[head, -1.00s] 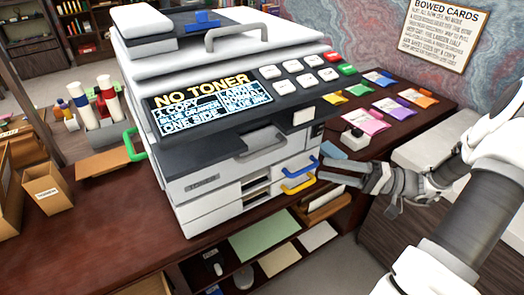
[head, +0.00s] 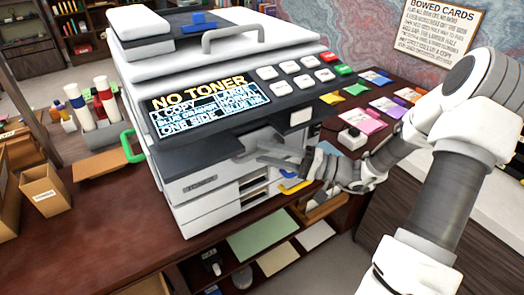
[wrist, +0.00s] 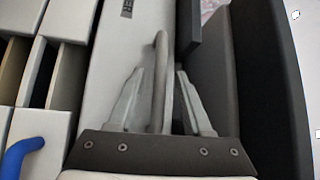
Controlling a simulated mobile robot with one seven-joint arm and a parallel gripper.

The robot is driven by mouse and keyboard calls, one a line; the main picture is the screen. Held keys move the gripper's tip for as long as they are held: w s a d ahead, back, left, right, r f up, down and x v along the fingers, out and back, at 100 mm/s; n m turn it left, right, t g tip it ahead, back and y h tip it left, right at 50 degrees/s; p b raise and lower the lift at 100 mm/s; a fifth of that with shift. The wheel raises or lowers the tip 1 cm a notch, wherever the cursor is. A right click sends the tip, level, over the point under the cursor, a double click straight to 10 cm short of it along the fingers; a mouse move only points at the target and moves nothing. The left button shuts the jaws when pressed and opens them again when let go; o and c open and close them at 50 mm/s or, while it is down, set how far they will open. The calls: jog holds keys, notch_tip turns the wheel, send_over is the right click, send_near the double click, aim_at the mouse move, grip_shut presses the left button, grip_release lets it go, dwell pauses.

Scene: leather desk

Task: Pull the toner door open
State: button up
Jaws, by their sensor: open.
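The toner door is the light grey front panel (head: 200,186) of the copier (head: 240,95), under its dark control ledge, and looks shut. Its small label also shows in the wrist view (wrist: 127,9). My gripper (head: 274,152) is at the front of the door, below the ledge, and partly hides it. In the wrist view, my open gripper (wrist: 160,85) has the door's grey bar handle (wrist: 161,50) between its two fingers. A gap shows on each side, so the fingers do not grip it. The copier's display (head: 207,103) reads NO TONER.
Drawers with a yellow handle (head: 296,186) and a blue handle (wrist: 22,158) lie below the door. A green handle (head: 131,146) sticks out at the copier's left. Toner bottles (head: 104,96) stand in a rack at the left. Coloured packets lie on the desk at the right.

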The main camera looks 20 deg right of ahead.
jog(key=shift+x, duration=0.9)
jog(key=shift+c, duration=0.3)
grip_shut()
dwell(0.6)
